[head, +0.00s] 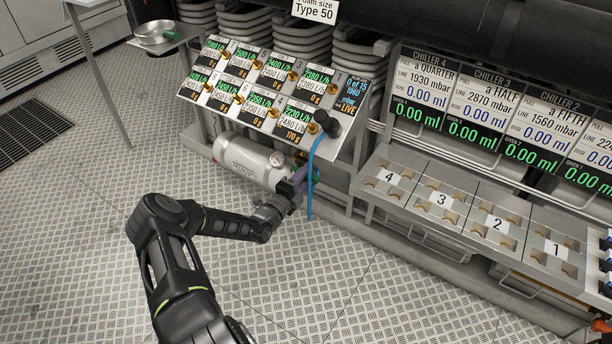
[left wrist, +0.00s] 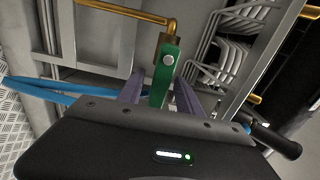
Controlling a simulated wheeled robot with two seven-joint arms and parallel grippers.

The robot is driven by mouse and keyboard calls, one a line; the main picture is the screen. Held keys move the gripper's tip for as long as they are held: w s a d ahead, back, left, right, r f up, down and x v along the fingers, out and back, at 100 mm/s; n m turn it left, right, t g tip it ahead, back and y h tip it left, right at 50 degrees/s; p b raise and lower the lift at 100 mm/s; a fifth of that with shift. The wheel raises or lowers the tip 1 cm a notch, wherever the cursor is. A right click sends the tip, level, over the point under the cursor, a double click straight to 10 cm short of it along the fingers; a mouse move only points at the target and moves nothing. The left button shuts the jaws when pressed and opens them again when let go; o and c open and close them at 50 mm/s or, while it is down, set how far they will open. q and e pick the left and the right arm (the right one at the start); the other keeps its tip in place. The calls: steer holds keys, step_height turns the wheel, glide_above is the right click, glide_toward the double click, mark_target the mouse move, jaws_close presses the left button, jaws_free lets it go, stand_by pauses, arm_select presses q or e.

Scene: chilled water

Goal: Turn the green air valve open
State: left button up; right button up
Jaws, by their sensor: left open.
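The green air valve handle (left wrist: 163,75) shows in the left wrist view, fixed by a bolt to a brass fitting (left wrist: 167,45). My left gripper (left wrist: 159,90) is open, with one purple finger on either side of the green handle. I cannot tell whether either finger touches it. In the head view my left gripper (head: 299,182) is at the right end of the white air cylinder (head: 243,160), below the sloped panel. The handle is not clearly visible there. My right gripper is not in view.
A blue hose (head: 311,180) hangs from a black knob (head: 327,123) on the sloped panel (head: 350,85), close beside my left gripper. A gauge (head: 277,158) sits on the cylinder. A rack with numbered places (head: 410,172) is to the right. The tread-plate floor (head: 90,250) is clear.

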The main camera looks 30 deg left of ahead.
arm_select(q)
steer(key=s+p, duration=0.1)
steer(key=s, duration=0.6)
steer(key=shift+s+p, duration=0.4)
steer(key=shift+d, duration=0.1)
